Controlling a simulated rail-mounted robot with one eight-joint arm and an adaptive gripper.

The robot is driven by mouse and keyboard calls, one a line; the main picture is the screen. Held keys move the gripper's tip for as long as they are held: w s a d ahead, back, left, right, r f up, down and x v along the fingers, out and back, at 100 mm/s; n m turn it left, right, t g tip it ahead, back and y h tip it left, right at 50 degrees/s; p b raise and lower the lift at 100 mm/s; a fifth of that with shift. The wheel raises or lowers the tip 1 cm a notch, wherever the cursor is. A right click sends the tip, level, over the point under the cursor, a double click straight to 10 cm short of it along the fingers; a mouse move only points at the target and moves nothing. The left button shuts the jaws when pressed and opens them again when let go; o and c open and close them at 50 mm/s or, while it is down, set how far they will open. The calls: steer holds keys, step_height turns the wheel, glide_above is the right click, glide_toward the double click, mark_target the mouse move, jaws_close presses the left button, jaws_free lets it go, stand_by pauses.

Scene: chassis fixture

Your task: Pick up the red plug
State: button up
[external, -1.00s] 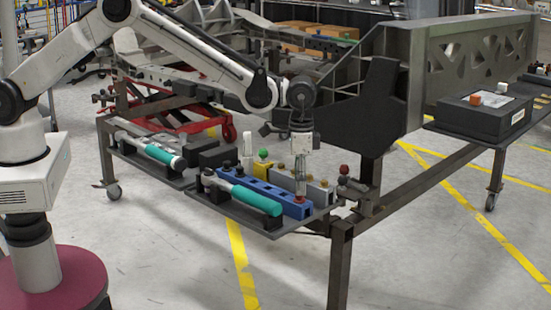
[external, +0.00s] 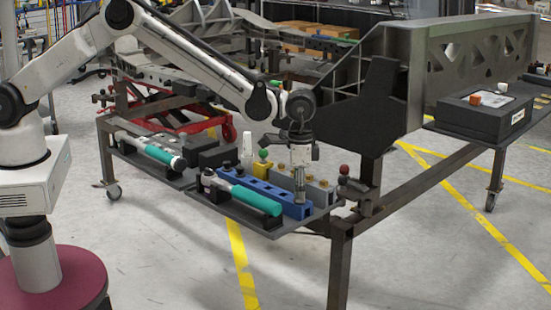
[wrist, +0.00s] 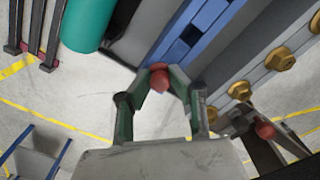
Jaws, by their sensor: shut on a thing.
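The red plug (wrist: 159,81) shows as a small round red head between my fingertips in the wrist view, at the near end of the blue block (wrist: 192,40). My gripper (wrist: 162,86) is shut on it from both sides. In the external view my gripper (external: 299,198) points down at the front right end of the blue block (external: 262,192), and its fingers hide the plug there. The plug appears to be still at the block; how deep it sits cannot be seen.
A teal-handled tool (external: 257,200) lies beside the blue block. A grey block (wrist: 255,75) with brass-coloured fittings runs on the other side. Another red knob (wrist: 265,130) is close by at right, also seen in the external view (external: 344,169).

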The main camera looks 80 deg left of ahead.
steer(key=shift+r, duration=0.55)
steer(key=r, duration=0.1)
steer(key=r+p, duration=0.1)
steer(key=r, duration=0.1)
steer(key=shift+a+r, duration=0.2)
steer(key=shift+r, duration=0.1)
steer(key=a+r+p, duration=0.1)
steer(key=a+r, duration=0.2)
steer(key=a, duration=0.2)
steer(key=s+a+r+p, duration=0.1)
steer(key=a+r, duration=0.2)
steer(key=a, duration=0.3)
steer(key=shift+s+a+r+p, duration=0.15)
steer(key=shift+p, duration=0.15)
steer(key=shift+r, duration=0.15)
steer(key=shift+r+p, duration=1)
steer(key=shift+r, duration=1.1)
